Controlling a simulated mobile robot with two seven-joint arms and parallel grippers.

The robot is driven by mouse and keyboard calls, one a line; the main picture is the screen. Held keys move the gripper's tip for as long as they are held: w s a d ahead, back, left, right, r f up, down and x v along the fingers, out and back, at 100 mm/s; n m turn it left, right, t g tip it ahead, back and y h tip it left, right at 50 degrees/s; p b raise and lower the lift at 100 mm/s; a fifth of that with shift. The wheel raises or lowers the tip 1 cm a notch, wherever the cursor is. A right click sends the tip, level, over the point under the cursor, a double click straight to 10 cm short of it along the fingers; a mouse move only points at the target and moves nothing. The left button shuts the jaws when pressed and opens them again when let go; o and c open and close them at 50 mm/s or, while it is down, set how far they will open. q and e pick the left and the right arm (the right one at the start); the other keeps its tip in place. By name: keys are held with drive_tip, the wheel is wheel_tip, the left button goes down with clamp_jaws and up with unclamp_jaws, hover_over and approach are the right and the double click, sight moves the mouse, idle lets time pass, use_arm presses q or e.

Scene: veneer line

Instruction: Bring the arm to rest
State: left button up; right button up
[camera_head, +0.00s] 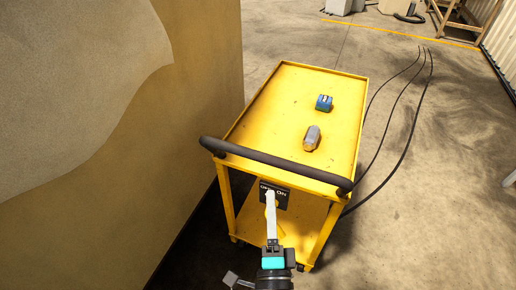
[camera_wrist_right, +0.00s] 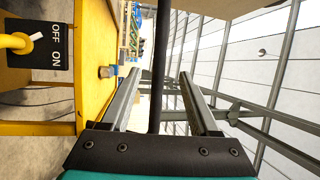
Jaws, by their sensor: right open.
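My right gripper (camera_head: 271,196) is in front of the yellow cart, just below its dark handle bar (camera_head: 278,166). It holds nothing. In the right wrist view its two fingers (camera_wrist_right: 160,74) stand apart, and the dark bar (camera_wrist_right: 158,60) shows between them; I cannot tell whether they touch it. A black OFF/ON plate (camera_head: 283,197) on the cart's front is partly hidden behind the gripper. The plate also shows at the left of the wrist view (camera_wrist_right: 57,42), with a yellow part beside it. My left gripper is not in view.
A large tan panel (camera_head: 195,110) stands close on the left. Dark cables (camera_head: 408,125) lie on the floor to the right, which is otherwise mostly clear.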

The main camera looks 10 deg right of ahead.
drive_tip(key=s+f+n+g+y+b, duration=0.1)
drive_tip(key=s+f+n+g+y, duration=0.3)
drive_tip(key=f, duration=0.6)
drive_tip(key=s+a+f+n+g, duration=0.1)
drive_tip(key=s+f+n+g, duration=0.1)
drive_tip(key=f+n, duration=0.6)
drive_tip(key=s+f+n+g+y+b, duration=0.1)
drive_tip(key=s+f+n+g+y, duration=0.15)
drive_tip(key=f, duration=0.85)
drive_tip(key=s+d+f+n+g+h, duration=0.1)
drive_tip(key=s+d+f+n+g, duration=0.1)
drive_tip(key=s+f, duration=0.3)
drive_tip(key=s+d+f+n+g+h, duration=0.1)
drive_tip(key=s+d+f+n+g, duration=0.2)
drive_tip(key=s, duration=0.6)
drive_tip(key=s+d+f+n+g+h+b, duration=0.1)
drive_tip(key=s+d+f+n+g, duration=0.1)
drive_tip(key=s+d+f+g, duration=0.3)
wheel_tip(320, 180, down, 2)
drive_tip(key=s, duration=0.3)
drive_tip(key=shift+d, duration=0.35)
drive_tip(key=shift+w, duration=0.1)
